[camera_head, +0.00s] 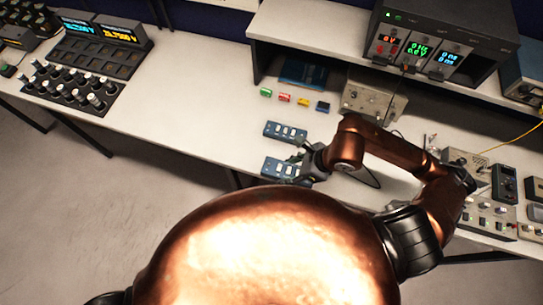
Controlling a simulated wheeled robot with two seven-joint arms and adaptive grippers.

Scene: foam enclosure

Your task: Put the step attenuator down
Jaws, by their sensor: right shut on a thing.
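A blue box with a row of pale switches, the step attenuator (278,169), is at the front edge of the bench in the head view. My right gripper (299,161) is shut on its right end, and its fingers hide that end. The box looks level, but I cannot tell whether it touches the bench top. A second, similar blue switch box (285,131) lies on the bench just behind it, apart from the gripper. My left gripper is not in view.
Small green, red, yellow and blue blocks (284,98) lie behind the boxes. A metal instrument (374,101) stands under the shelf. A black rack (70,86) of knobs is far left. The bench (190,105) between rack and boxes is clear.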

